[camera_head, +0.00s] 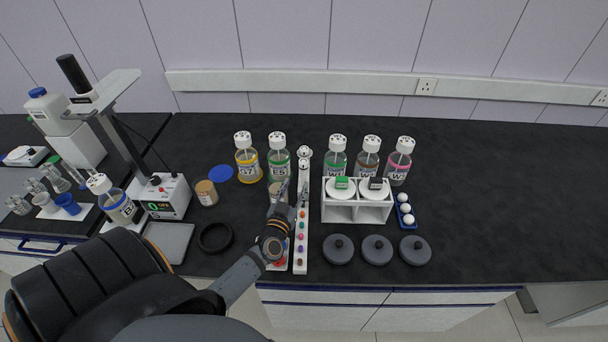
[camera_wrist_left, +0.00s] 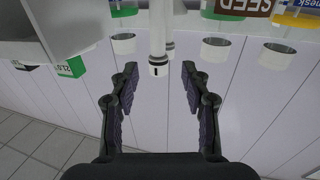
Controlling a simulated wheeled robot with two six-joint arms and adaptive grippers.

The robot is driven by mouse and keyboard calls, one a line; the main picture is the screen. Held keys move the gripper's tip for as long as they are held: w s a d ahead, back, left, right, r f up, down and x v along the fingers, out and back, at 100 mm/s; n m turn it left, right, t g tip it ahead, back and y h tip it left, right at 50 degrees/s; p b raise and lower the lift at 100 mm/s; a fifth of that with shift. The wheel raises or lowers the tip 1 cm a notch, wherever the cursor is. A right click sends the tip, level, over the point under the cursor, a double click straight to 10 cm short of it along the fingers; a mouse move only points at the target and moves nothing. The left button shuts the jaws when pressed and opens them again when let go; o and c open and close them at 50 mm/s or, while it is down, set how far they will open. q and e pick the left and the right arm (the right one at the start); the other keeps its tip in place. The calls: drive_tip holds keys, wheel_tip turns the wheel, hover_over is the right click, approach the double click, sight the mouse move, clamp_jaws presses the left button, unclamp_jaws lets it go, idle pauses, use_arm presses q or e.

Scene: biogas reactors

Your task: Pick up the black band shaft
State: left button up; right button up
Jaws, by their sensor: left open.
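My left gripper (camera_head: 285,192) is over the white rack strip in the middle of the bench, in front of the green-labelled bottle. In the left wrist view the gripper (camera_wrist_left: 155,78) is open, with a gap between its two fingers. A white shaft (camera_wrist_left: 157,35) shows between and beyond the fingertips, with a thin dark line near its end and a small black mark on its tip. It appears apart from both fingers. In the head view white shaft tops (camera_head: 304,153) stand at the far end of the strip; I cannot tell which carries the black band. My right gripper is out of view.
The long white strip (camera_head: 301,240) bears several coloured dots. Bottles stand behind it, including a yellow-labelled bottle (camera_head: 247,160). A white bottle rack (camera_head: 356,212) and dark round lids (camera_head: 377,249) are at right. A black ring (camera_head: 215,237) lies at left. The far right bench is clear.

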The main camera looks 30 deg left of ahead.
sight(303, 172)
use_arm(q)
drive_tip(key=x, duration=0.3)
drive_tip(key=shift+d, duration=0.1)
drive_tip(key=shift+x, duration=0.9)
drive_tip(key=x, duration=0.3)
drive_tip(key=shift+w+f+b, duration=0.1)
drive_tip(key=shift+w+b, duration=0.2)
drive_tip(key=shift+b, duration=0.05)
drive_tip(key=shift+w+f, duration=0.1)
drive_tip(key=shift+w, duration=0.3)
drive_tip(key=shift+s, duration=0.2)
drive_tip(key=c, duration=0.4)
clamp_jaws()
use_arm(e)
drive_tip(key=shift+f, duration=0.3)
